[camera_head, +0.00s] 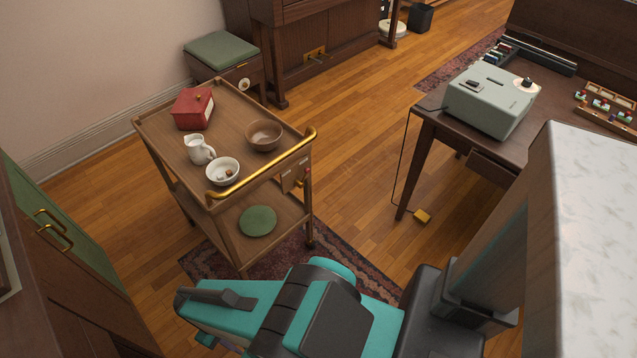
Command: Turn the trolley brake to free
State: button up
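The wooden trolley (229,209) stands left of centre, with a brass push handle (262,170) along its near right end. A small plate with a lever and a reddish knob, seemingly the brake (300,181), is on the trolley's right end below the handle. The lever's exact setting and the plate's markings are too small to read. My teal and black arm crosses the bottom of the view, in front of the trolley and apart from it in the picture. My gripper's fingers do not show.
The trolley bears a red box (193,108), a white jug (199,149), a white bowl (223,171) and a brown bowl (264,135). A green round item (258,221) lies on its lower shelf. A desk (450,130) stands right; open floor (352,170) lies between. A marble-faced block (595,240) fills the right.

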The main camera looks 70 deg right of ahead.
aim_at(304, 178)
jog(key=k, duration=0.75)
jog(key=z, duration=0.35)
jog(key=i, duration=0.5)
jog(key=z, duration=4.6)
jog(key=i, duration=0.1)
jog(key=u, duration=3.3)
